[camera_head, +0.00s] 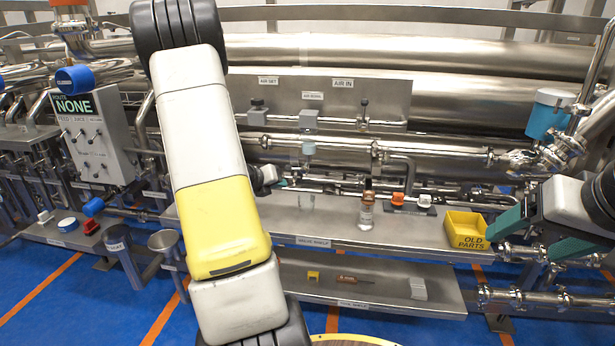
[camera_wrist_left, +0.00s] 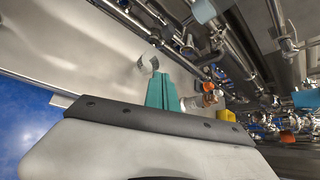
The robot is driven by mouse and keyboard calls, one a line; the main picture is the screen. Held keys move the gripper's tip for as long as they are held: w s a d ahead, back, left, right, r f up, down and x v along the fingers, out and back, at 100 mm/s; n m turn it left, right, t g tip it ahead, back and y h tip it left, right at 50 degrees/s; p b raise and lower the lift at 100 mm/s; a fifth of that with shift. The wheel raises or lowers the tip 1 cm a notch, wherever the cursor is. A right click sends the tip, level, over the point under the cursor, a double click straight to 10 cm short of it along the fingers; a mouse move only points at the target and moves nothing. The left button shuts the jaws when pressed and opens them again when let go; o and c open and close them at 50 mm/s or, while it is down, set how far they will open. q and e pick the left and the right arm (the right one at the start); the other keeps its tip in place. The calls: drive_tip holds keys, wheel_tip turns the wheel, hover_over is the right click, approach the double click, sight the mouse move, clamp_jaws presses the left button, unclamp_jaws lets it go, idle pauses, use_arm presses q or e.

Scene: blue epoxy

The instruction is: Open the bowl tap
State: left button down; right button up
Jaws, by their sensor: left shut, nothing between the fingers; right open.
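A pale translucent bowl (camera_head: 308,148) hangs under a grey unit on the air panel; a pale blue cylinder at the top of the left wrist view (camera_wrist_left: 203,10) looks like the same bowl. I cannot clearly make out its tap; small metal fittings sit close below it. My left gripper (camera_head: 282,183) is mostly hidden behind my left arm, with its teal tips just left of and below the bowl, apart from it. In the left wrist view its teal fingers (camera_wrist_left: 161,90) are together and empty. My right gripper (camera_head: 512,230) is open and empty at the far right.
Pipes run behind. A lower shelf (camera_head: 385,292) holds small parts.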

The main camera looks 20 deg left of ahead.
sight(297, 168)
use_arm(q)
drive_tip(key=x, duration=0.9)
drive_tip(key=a+r, duration=0.2)
drive_tip(key=r, duration=0.1)
drive_tip(key=shift+w+r, duration=0.1)
drive_tip(key=shift+w, duration=0.3)
